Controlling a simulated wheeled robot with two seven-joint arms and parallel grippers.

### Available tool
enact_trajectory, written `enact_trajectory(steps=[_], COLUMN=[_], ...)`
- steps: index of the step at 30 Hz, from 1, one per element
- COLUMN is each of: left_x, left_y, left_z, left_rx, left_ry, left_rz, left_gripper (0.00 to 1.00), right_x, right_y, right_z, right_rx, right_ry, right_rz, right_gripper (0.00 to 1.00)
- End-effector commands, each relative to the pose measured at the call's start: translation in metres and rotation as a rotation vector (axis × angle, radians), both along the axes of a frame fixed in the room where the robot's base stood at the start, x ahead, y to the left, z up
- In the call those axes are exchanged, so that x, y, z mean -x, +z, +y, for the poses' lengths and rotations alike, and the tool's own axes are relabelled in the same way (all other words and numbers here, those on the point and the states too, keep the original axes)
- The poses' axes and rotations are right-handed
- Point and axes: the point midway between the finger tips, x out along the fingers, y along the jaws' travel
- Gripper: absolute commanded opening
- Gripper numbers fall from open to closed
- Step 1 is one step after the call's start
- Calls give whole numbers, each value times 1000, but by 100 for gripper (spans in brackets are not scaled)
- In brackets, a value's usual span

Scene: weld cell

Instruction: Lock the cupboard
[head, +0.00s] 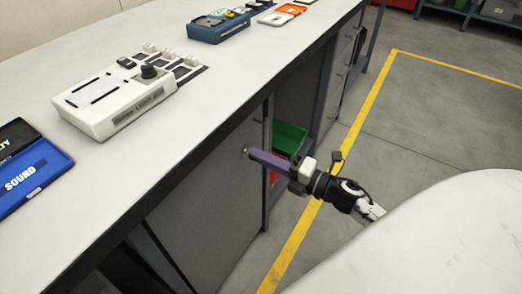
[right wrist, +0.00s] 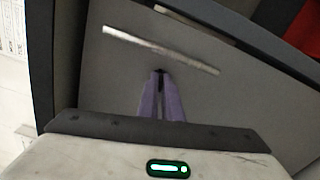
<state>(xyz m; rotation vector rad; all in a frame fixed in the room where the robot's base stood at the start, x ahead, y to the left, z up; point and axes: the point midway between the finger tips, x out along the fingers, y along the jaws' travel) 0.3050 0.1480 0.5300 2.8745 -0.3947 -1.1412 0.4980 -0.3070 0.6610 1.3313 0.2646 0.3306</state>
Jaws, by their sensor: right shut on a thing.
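The cupboard door (head: 205,205) is a grey panel under the workbench. In the right wrist view the door (right wrist: 110,75) fills the middle, with a silver bar handle (right wrist: 160,50) across it. My right gripper (head: 250,154) has purple fingers and reaches the door's upper right part from the right. Its fingertips (right wrist: 160,76) are shut on a small key at the door face, mostly hidden between them. A small round metal lock (head: 246,153) shows at the fingertips. I cannot tell how far the key is turned. My left gripper is not in view.
The white bench top (head: 220,90) holds a white control box (head: 115,100), a blue case (head: 35,180) and a blue device (head: 217,25). A green bin (head: 289,138) stands in an open bay beside the door. Yellow-lined floor (head: 430,130) is clear at right.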

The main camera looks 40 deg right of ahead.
Motion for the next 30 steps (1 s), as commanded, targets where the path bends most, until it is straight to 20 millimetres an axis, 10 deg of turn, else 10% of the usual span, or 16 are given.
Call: enact_trajectory(steps=[30], left_x=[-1], left_y=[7], left_z=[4], left_rx=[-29], left_ry=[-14], left_rz=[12], left_gripper=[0], right_x=[0], right_y=[0], right_z=[-1], right_rx=[-221], right_ry=[-2], right_rz=[90], right_gripper=[0])
